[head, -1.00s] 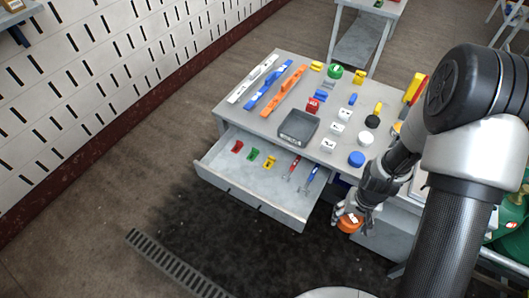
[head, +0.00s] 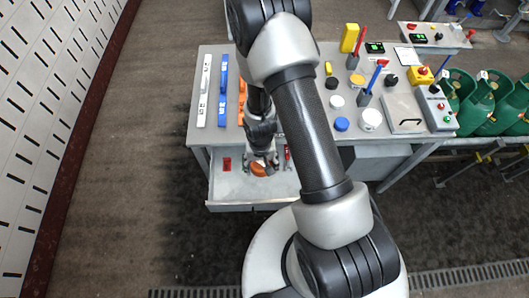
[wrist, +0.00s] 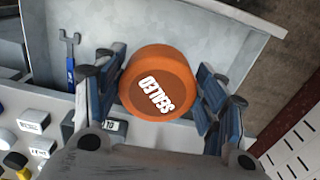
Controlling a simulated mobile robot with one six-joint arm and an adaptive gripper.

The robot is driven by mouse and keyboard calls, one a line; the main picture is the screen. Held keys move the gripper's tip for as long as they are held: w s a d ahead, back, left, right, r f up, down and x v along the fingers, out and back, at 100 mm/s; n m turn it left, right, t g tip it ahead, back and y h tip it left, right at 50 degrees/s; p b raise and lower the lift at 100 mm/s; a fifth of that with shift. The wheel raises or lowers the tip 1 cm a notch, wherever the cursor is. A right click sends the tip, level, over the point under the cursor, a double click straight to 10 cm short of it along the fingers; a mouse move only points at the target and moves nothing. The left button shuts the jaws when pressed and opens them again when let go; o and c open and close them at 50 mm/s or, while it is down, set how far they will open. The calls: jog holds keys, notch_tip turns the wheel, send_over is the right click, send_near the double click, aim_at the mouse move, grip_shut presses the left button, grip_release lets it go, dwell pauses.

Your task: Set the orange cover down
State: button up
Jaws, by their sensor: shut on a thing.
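The orange cover (wrist: 158,68) is a round cap with white lettering on its face. In the wrist view it sits between the blue-padded fingers of my gripper (wrist: 158,90), which is shut on it. In the head view the orange cover (head: 259,169) shows at the end of my gripper (head: 262,160), over the open drawer (head: 230,192). I cannot tell whether the cover touches the drawer floor. My arm hides part of the drawer and the table.
A red piece (head: 227,163) lies in the drawer to the left of the cover. A blue wrench (wrist: 70,55) lies in the drawer too. The grey table (head: 205,135) carries long white and blue bars, a blue disc (head: 341,124) and a white round container (head: 370,119).

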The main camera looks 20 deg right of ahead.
jog(key=shift+s+r, duration=0.2)
jog(key=shift+r, duration=0.1)
jog(key=shift+s+d+f, duration=0.1)
jog(key=shift+d+f, duration=0.05)
jog(key=b, duration=1.4)
send_over(262, 190)
notch_tip(262, 190, down, 15)
jog(key=shift+d+f, duration=0.1)
jog(key=shift+f+b, duration=0.5)
jog(key=shift+f, duration=1.85)
jog(key=shift+f, duration=0.1)
jog(key=shift+f, duration=0.15)
jog(key=o, duration=1)
jog(key=shift+o, duration=0.2)
